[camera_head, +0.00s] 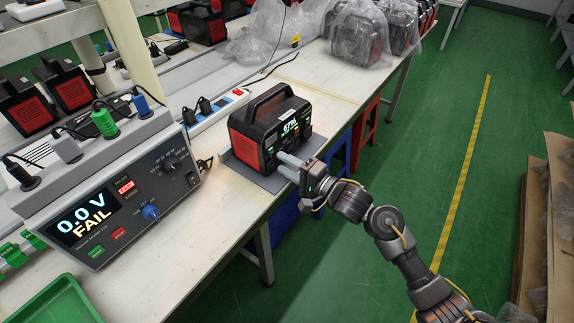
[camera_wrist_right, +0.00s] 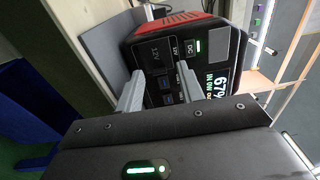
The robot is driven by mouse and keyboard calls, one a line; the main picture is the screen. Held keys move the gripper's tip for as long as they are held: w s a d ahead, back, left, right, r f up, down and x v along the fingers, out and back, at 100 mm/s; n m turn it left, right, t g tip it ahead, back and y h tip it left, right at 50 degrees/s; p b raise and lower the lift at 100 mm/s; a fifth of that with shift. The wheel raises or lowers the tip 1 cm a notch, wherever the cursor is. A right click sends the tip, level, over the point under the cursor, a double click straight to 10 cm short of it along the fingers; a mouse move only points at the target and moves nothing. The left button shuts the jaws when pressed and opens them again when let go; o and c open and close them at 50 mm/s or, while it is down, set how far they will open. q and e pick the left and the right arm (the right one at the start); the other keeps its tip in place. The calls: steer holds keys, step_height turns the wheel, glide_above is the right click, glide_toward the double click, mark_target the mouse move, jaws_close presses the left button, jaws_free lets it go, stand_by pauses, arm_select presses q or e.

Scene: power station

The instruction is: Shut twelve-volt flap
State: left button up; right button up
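The black and red power station (camera_head: 265,130) stands on a grey mat on the workbench, its front panel facing right. It also shows in the right wrist view (camera_wrist_right: 185,32), with a lit display reading 67-something and a lit DC mark. The dark twelve-volt flap (camera_wrist_right: 156,54), marked 12V, is on this panel; I cannot tell whether it lies fully flush. My right gripper (camera_head: 287,166) is at the lower front of the station. In the wrist view its two grey fingers (camera_wrist_right: 160,92) are apart with nothing seen between them. Contact with the panel is unclear. My left gripper is not in view.
A grey tester (camera_head: 110,200) showing 0.0 V FAIL stands left of the station, with a green tray (camera_head: 55,302) in front. A power strip (camera_head: 215,112) lies behind. Bagged units (camera_head: 360,35) stand farther along the bench. The green aisle floor at right is open.

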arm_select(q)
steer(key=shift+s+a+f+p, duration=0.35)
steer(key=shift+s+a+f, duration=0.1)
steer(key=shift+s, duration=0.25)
arm_select(e)
steer(key=v, duration=1)
steer(key=shift+s+d, duration=0.3)
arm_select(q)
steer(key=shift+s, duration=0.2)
